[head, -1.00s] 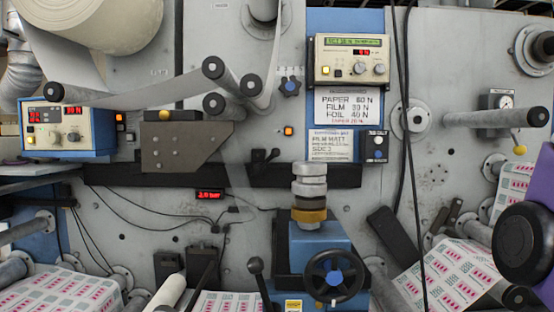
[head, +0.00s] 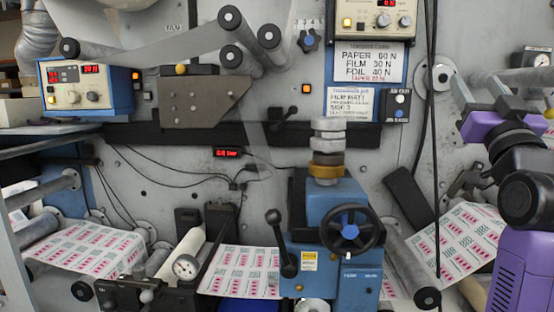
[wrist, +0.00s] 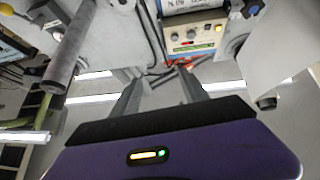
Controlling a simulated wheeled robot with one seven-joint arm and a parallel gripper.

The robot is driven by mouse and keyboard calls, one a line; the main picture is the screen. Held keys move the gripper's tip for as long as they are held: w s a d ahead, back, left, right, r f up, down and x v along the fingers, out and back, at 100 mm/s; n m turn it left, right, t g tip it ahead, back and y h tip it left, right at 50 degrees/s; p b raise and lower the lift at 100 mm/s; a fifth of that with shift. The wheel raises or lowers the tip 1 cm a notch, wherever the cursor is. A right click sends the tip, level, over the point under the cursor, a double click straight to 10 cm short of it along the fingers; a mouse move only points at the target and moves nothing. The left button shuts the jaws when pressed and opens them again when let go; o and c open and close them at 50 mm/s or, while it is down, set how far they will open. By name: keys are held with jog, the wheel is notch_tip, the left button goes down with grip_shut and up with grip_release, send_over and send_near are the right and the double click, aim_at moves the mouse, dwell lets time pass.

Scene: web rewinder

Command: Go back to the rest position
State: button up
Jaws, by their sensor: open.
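My gripper (head: 480,84) shows at the right of the head view, with its purple body and two grey fingers pointing up and away. The fingers are apart with nothing between them. In the wrist view my gripper (wrist: 159,78) also has its fingers spread and empty, tilted toward the upper part of the machine.
The rewinder has a blue unit with a black handwheel (head: 350,230), a control box (head: 84,84) at left and a tension display box (head: 376,18) at top. Printed web (head: 455,248) runs below my arm. A dark cable (head: 431,120) hangs left of my gripper.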

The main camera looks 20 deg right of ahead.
jog(key=s+a+f+n+y, duration=0.1)
jog(key=s+a+f+y, duration=0.1)
jog(key=a+f, duration=0.65)
jog(key=s+a+f+n+y, duration=0.15)
jog(key=a+f, duration=0.25)
jog(key=f, duration=1)
jog(key=s+a+f+n+y, duration=0.1)
jog(key=s+a+f+y, duration=0.2)
jog(key=a+f, duration=0.55)
jog(key=s+a+f+n+g+y, duration=0.1)
jog(key=s+a+f+g+y, duration=0.1)
jog(key=s+a+f, duration=0.2)
jog(key=s+a+f+n+g+y+b, duration=0.1)
jog(key=s+a+f, duration=0.3)
jog(key=s+f, duration=0.7)
jog(key=s+a+f+n+g+y, duration=0.1)
jog(key=s+a+f+g+y, duration=0.2)
jog(key=s+f, duration=0.5)
jog(key=s+a+y, duration=0.1)
jog(key=s+a, duration=0.1)
jog(key=s, duration=0.1)
jog(key=shift+s+f, duration=0.25)
jog(key=shift+s, duration=0.05)
jog(key=shift+c, duration=0.2)
